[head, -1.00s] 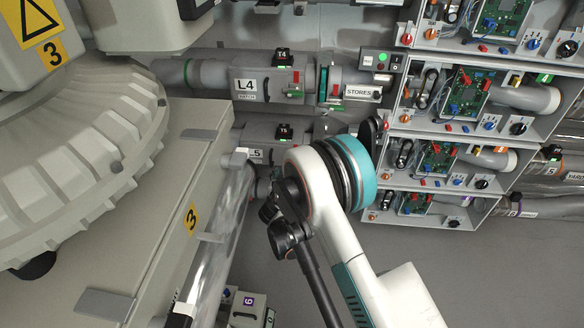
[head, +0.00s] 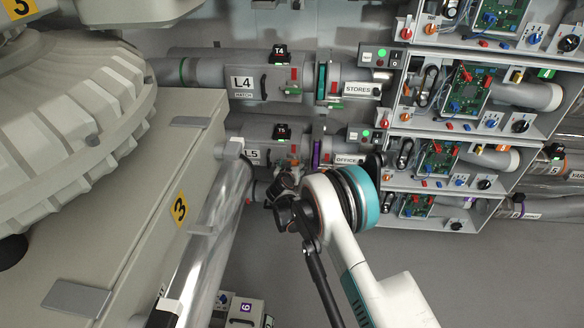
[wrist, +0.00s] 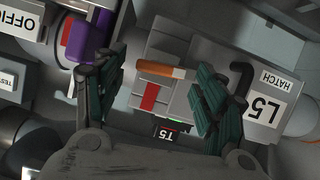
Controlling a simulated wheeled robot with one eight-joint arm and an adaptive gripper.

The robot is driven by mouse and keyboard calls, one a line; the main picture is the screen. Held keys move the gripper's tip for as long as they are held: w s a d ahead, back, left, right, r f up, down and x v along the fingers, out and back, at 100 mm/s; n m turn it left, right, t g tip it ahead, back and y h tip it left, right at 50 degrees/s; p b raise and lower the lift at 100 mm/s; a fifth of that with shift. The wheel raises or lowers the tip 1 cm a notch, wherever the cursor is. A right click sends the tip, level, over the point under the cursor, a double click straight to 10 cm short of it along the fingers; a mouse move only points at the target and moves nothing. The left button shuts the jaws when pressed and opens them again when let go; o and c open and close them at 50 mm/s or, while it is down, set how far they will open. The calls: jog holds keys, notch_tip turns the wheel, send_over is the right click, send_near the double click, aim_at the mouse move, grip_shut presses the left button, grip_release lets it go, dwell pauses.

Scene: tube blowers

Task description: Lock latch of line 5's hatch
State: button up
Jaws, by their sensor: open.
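Line 5's hatch unit, a grey pipe section with an L5 HATCH plate (wrist: 265,108), fills the right half of the wrist view, upside down. It also shows in the head view (head: 252,154). A black hooked handle (wrist: 240,76) sits beside the plate. An orange latch bar (wrist: 165,70) lies across the grey block, with a red strip (wrist: 150,97) and a bit of green (wrist: 178,121) near it. My gripper (wrist: 155,67) is open, with its dark green fingers on either side of the orange bar. I cannot tell whether they touch anything. In the head view my gripper (head: 284,187) is just below the L5 unit.
A black T5 tag (wrist: 168,132) is on the unit. A purple ring (wrist: 85,40) and the OFFICE plate (wrist: 18,16) lie beside the left finger. Line 4's unit (head: 243,83) is above.

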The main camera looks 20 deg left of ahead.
jog(key=shift+w, duration=0.1)
jog(key=shift+c, duration=0.6)
jog(key=c, duration=0.9)
jog(key=shift+d+m+y, duration=0.1)
jog(key=shift+m+y, duration=0.2)
jog(key=shift+m, duration=0.2)
jog(key=shift+c, duration=0.2)
jog(key=o, duration=1.1)
jog(key=shift+c, duration=0.2)
jog(key=v, duration=1.2)
